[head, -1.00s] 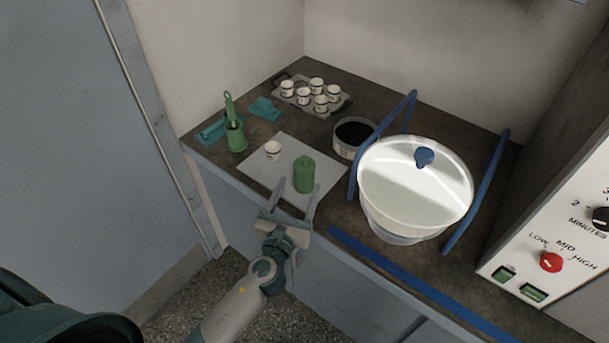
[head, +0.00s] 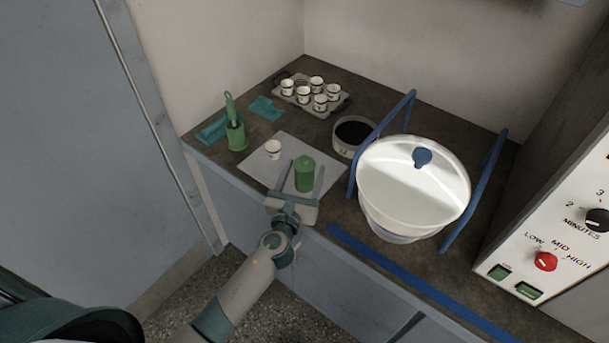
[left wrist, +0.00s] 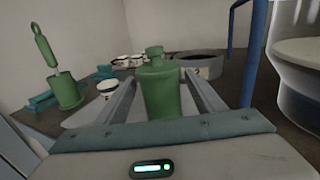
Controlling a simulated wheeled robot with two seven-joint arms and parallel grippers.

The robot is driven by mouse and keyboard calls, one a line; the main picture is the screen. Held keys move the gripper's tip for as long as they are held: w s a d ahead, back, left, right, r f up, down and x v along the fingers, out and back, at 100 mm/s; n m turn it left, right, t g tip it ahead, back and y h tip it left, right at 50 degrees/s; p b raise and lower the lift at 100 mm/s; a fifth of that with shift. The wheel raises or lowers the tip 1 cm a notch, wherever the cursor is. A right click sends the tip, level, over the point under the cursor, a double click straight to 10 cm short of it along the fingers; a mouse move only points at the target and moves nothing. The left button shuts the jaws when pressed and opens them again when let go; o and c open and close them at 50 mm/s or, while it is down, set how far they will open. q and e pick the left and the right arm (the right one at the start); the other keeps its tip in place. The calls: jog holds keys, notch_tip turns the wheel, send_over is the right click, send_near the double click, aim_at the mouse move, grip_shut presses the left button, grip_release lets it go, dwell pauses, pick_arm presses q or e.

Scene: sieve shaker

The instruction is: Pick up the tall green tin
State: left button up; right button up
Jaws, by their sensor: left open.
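The tall green tin (head: 304,174) stands upright on a light grey mat (head: 262,180) near the counter's front edge. My left gripper (head: 303,174) is open, with one finger on each side of the tin. My right gripper is not in view.
A small white cup (head: 273,150) stands on the mat, left of the tin. A green holder with a brush (head: 236,136) is further left. A dark-filled round pan (head: 354,135) and a large white lidded bowl (head: 412,195) between blue rails stand to the right. A tray of cups (head: 345,101) is behind.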

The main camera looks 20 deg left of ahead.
pick_arm(q)
jog(key=shift+w, duration=0.25)
jog(key=c, duration=1.1)
jog(key=shift+c, duration=0.2)
jog(key=shift+r, duration=0.45)
notch_tip(320, 180, up, 9)
jog(key=p, duration=0.3)
